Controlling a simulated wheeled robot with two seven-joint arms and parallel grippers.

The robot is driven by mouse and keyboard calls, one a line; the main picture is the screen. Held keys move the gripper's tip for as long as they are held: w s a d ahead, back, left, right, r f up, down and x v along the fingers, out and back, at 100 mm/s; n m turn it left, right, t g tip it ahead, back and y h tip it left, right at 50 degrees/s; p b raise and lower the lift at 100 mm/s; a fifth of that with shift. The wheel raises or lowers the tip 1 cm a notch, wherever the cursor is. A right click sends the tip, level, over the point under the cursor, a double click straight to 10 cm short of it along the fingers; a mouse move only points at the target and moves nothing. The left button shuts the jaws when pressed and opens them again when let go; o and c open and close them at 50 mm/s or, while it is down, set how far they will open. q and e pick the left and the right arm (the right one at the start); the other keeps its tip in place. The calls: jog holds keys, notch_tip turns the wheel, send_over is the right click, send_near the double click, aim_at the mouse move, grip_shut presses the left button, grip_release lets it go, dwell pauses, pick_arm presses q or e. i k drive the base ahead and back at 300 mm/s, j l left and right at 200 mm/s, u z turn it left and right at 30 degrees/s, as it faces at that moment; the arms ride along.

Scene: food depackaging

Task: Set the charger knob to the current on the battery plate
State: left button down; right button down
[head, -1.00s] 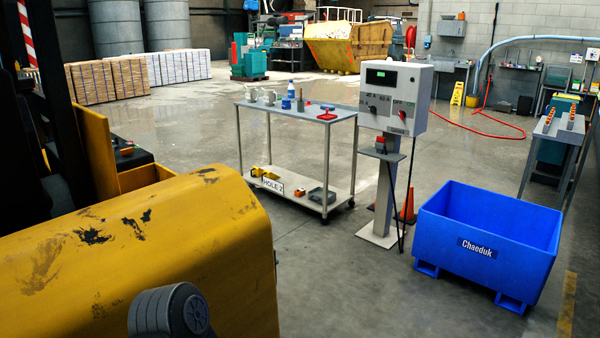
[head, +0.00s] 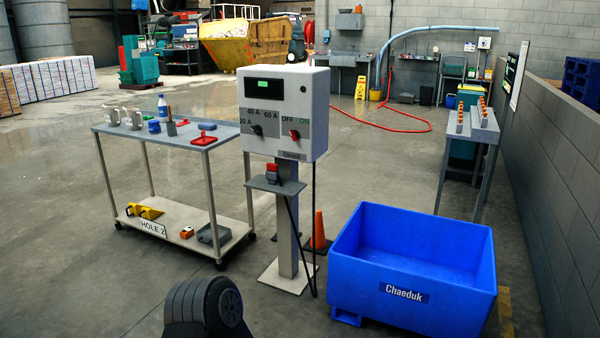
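The charger (head: 284,110) is a light grey box on a post in the middle of the head view. Its dark knob (head: 257,130) sits on the left of the front panel, among the marks 20 A, 40 A and 60 A. The knob's pointer is too small to read surely. A red switch (head: 294,135) is to its right, between OFF and ON. The dark display (head: 265,85) shows no readable figures. A red and grey plug (head: 272,173) rests on the small shelf below. No battery plate shows. Neither gripper shows; a dark rounded arm part of mine is at the bottom.
A cart (head: 165,136) with mugs, a bottle and tools stands left of the charger. A blue bin (head: 410,295) marked Chaeduk stands at front right. An orange cone (head: 319,232) is behind the post. A grey bench (head: 470,135) stands farther right. Floor before the charger looks open.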

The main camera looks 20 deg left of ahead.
aim_at(257, 129)
jog(key=i+u, duration=0.35)
jog(key=i, duration=0.25)
jog(key=i+l+u, duration=0.35)
jog(key=i, duration=0.25)
jog(key=i+j+u, duration=0.1)
jog(key=u, duration=0.35)
jog(key=i+u, duration=0.2)
jog(key=u, duration=0.3)
jog(key=i+u, duration=0.2)
jog(key=u, duration=0.25)
jog(key=i+l+u, duration=0.1)
jog(key=u, duration=0.4)
jog(key=i+l+u, duration=0.15)
jog(key=u, duration=0.3)
jog(key=i+l+u, duration=0.1)
jog(key=i+u, duration=0.15)
jog(key=u, duration=0.2)
jog(key=i+l+u, duration=0.15)
jog(key=u, duration=0.25)
jog(key=i+l+u, duration=0.25)
jog(key=u, duration=0.2)
jog(key=k, duration=0.65)
jog(key=z, duration=5.15)
